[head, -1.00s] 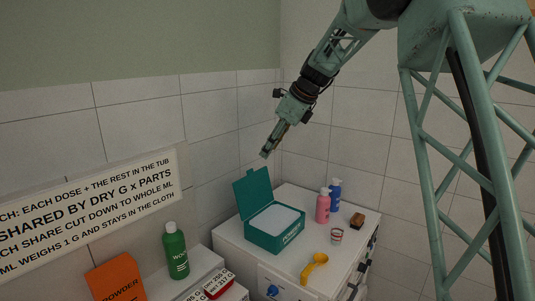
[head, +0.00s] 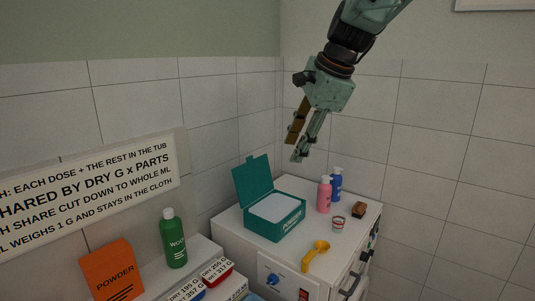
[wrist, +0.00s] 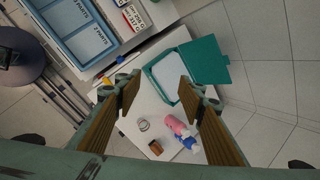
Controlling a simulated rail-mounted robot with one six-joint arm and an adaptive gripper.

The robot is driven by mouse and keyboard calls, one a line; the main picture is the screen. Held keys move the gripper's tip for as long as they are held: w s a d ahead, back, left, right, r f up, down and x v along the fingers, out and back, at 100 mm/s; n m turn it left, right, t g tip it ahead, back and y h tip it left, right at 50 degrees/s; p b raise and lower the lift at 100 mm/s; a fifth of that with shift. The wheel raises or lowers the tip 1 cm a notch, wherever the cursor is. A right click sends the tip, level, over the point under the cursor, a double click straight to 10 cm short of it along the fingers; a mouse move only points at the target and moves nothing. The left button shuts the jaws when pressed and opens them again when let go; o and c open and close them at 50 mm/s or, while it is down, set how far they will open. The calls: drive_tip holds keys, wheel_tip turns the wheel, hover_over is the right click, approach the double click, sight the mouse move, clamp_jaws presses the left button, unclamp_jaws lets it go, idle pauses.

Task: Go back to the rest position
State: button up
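My gripper (head: 299,140) hangs in the air above the white cabinet, high over the things on its top. In the wrist view its two brown-padded fingers (wrist: 158,95) stand wide apart with nothing between them. Below it is the teal box (head: 275,223) with its lid up and white powder or a white sheet inside; it also shows in the wrist view (wrist: 207,62). The rest position itself is not marked in any view.
On the white cabinet (head: 335,262) stand a pink bottle (head: 324,195), a blue bottle (head: 336,184), a small cup (head: 338,224), a brown block (head: 359,210) and a yellow scoop (head: 315,257). A green bottle (head: 174,240) and orange powder box (head: 112,272) stand left. Tiled walls rise behind.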

drive_tip(key=s+d+f+n+h+b, duration=0.1)
drive_tip(key=s+d+f+n+b, duration=0.15)
drive_tip(key=s, duration=0.55)
drive_tip(key=s+d+f+n+b, duration=0.2)
drive_tip(key=s+n, duration=0.1)
drive_tip(key=s, duration=0.5)
drive_tip(key=s+d+f+n+h+b, duration=0.1)
drive_tip(key=s+d+f+n+b, duration=0.1)
drive_tip(key=s, duration=0.6)
drive_tip(key=s+d+f+n+b, duration=0.2)
drive_tip(key=s+f, duration=0.3)
drive_tip(key=s, duration=0.3)
drive_tip(key=s+d+f+n+h+b, duration=0.1)
drive_tip(key=s+d+f+n+b, duration=0.1)
drive_tip(key=s, duration=0.6)
drive_tip(key=s+d+f+n+b, duration=0.2)
drive_tip(key=s+f+n, duration=0.2)
drive_tip(key=s+f, duration=0.3)
drive_tip(key=shift+s+d+f+h+b, duration=0.3)
drive_tip(key=shift+s+f+b, duration=0.1)
drive_tip(key=shift+s, duration=0.1)
drive_tip(key=shift+r, duration=0.15)
wheel_tip(320, 180, up, 10)
drive_tip(key=p, duration=1)
drive_tip(key=shift+r+p, duration=0.25)
drive_tip(key=shift+p, duration=0.05)
